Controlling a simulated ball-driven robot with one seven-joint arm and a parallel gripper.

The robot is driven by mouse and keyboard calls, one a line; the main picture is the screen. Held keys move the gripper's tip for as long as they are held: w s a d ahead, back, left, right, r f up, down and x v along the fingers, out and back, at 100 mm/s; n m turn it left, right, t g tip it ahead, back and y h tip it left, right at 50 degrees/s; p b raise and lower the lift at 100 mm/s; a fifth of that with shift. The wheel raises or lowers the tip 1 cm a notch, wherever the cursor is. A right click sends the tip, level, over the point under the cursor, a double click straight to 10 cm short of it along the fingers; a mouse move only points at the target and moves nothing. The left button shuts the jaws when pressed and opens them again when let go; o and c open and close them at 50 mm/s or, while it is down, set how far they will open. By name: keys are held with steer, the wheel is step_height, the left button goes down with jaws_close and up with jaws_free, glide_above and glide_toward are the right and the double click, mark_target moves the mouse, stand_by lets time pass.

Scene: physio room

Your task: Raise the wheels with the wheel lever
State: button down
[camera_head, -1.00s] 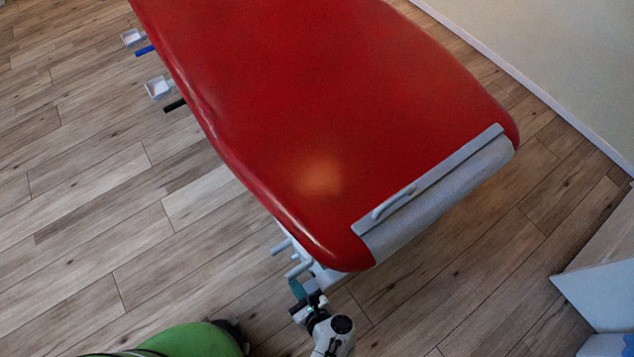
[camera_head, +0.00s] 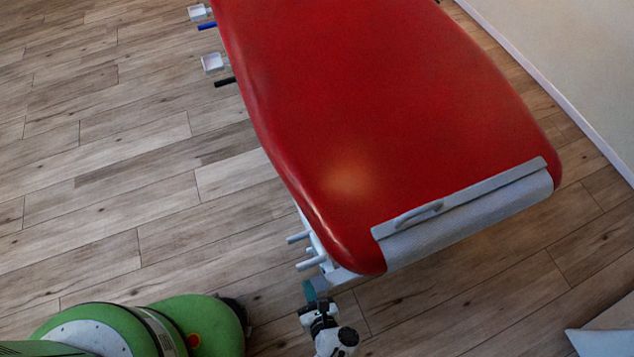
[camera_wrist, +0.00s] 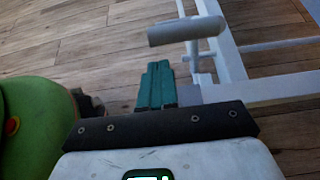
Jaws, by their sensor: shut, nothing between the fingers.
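The red treatment couch (camera_head: 390,110) fills the middle and right of the head view. Grey bar-like handles (camera_head: 305,265) stick out to the left beneath its near end; I cannot tell which one is the wheel lever. In the wrist view a grey round-ended handle (camera_wrist: 186,31) stands on the white frame (camera_wrist: 228,55), above and right of my fingers. My gripper (camera_head: 312,290) is near the couch's near-left corner, just below these handles in the picture. Its teal fingers (camera_wrist: 156,85) are together and empty, with a gap between them and the grey handle.
Further along the couch's left side are a blue-tipped bar (camera_head: 207,26) and a black-tipped bar (camera_head: 225,83), each beside a small white tray-like part (camera_head: 212,62). A paper roll (camera_head: 470,220) lies across the near end. The wooden floor (camera_head: 120,170) to the left is clear.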

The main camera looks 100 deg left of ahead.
steer(key=p+v, duration=0.4)
steer(key=v, duration=0.6)
steer(key=shift+w+d+r, duration=0.15)
steer(key=shift+d+r, duration=0.05)
steer(key=shift+r, duration=0.05)
